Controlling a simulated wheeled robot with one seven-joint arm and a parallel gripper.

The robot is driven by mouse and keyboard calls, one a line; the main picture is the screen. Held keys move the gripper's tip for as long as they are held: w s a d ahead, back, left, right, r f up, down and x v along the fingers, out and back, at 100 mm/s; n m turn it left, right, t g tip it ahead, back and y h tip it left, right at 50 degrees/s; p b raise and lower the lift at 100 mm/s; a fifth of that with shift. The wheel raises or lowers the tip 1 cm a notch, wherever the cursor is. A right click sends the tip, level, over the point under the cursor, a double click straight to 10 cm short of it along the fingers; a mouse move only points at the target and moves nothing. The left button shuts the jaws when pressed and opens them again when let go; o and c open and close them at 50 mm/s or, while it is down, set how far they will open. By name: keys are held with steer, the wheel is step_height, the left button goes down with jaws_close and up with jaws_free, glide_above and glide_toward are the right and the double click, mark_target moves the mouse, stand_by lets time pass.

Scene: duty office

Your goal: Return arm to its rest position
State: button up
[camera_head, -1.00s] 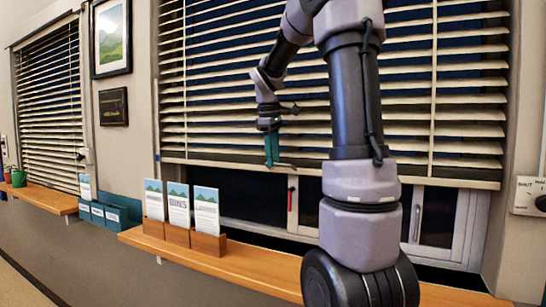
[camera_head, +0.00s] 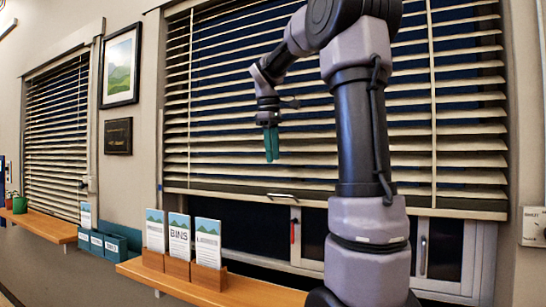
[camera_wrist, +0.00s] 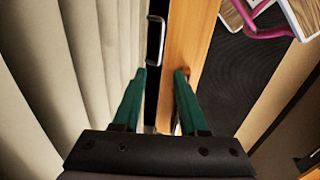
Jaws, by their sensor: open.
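My gripper (camera_head: 271,144) has teal fingers and hangs pointing down in front of the window blinds (camera_head: 300,95). In the head view its fingers look close together, seen from the side. In the wrist view my gripper (camera_wrist: 160,72) shows its two fingers apart with nothing between them. The orange-brown wooden ledge (camera_wrist: 185,40) lies beyond the fingertips, and the blinds (camera_wrist: 70,70) run close along the left side. My arm rises from the lower right of the head view and bends over at the top.
Brochures in wooden holders (camera_head: 180,268) stand on the window ledge (camera_head: 245,291). Teal bins (camera_head: 103,243) and a green pot (camera_head: 19,204) are further left. A framed picture (camera_head: 120,65) and a dark plaque (camera_head: 118,136) hang on the wall. A wall control (camera_head: 534,226) is at right.

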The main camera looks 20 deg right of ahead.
steer(key=s+a+f+m+t+y, duration=0.1)
steer(key=s+a+f+m+t, duration=0.2)
steer(key=s, duration=0.6)
steer(key=s+a+f+m+t+y, duration=0.2)
steer(key=s+a+f+m+t, duration=0.1)
steer(key=s+a+f+m, duration=0.4)
steer(key=s+m, duration=0.2)
steer(key=shift+s+a+f+y, duration=0.3)
steer(key=shift+s+a+f, duration=0.1)
steer(key=shift+c, duration=0.4)
stand_by(0.8)
